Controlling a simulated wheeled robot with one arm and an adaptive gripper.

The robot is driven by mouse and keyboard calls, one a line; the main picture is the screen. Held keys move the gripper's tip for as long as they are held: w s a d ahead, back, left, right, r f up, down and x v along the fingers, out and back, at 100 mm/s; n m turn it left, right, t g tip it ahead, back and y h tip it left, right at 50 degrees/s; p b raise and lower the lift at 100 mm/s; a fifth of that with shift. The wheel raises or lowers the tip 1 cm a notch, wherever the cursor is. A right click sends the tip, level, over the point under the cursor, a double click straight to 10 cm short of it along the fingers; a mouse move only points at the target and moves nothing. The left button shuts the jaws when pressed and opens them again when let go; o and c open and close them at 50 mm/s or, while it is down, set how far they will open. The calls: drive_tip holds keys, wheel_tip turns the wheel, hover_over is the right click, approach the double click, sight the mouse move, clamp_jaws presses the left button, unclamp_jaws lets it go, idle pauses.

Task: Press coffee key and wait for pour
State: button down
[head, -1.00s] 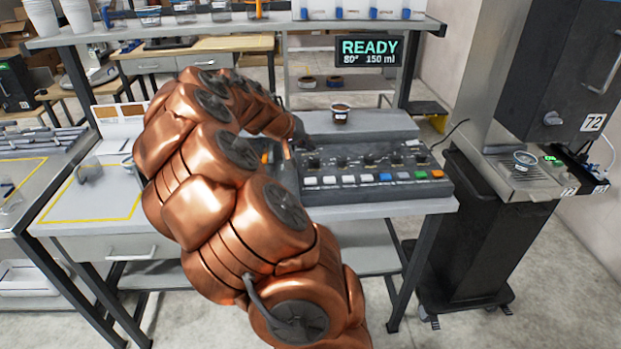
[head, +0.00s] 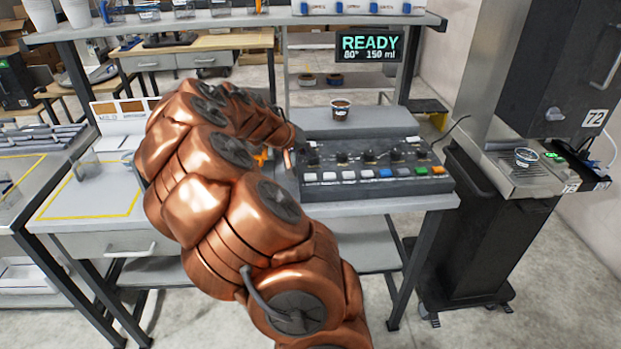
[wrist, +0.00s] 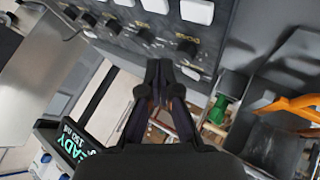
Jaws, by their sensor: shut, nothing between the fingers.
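The control panel (head: 375,182) carries a row of keys: several white ones (head: 348,175), then blue, green and orange at the right. Dark knobs stand behind the keys. I cannot tell which key is coffee. A small labelled cup (head: 341,111) with a brown top stands upright on the grey platform behind the panel. The display (head: 369,49) reads READY, 80°, 150 ml. My gripper (wrist: 158,70) is shut and empty, its fingertips near the panel's knobs in the wrist view. White keys (wrist: 197,11) show beyond them. In the head view my arm mostly hides the gripper and the panel's left end.
A shelf (head: 240,22) with cups and containers runs above the bench. A machine with a metal drip tray (head: 520,175) and a small cup (head: 526,157) stands at right. A yellow-outlined area (head: 95,200) lies left of my arm. An orange thing (wrist: 290,104) shows in the wrist view.

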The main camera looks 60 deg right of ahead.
sight(309, 177)
drive_tip(key=shift+f+b, duration=1.1)
drive_tip(key=shift+f, duration=1.3)
drive_tip(key=shift+f, duration=0.15)
drive_tip(key=shift+f+b, duration=0.3)
drive_tip(key=shift+b, duration=0.3)
drive_tip(key=shift+f+b, duration=0.4)
idle(0.5)
drive_tip(key=shift+r, duration=0.9)
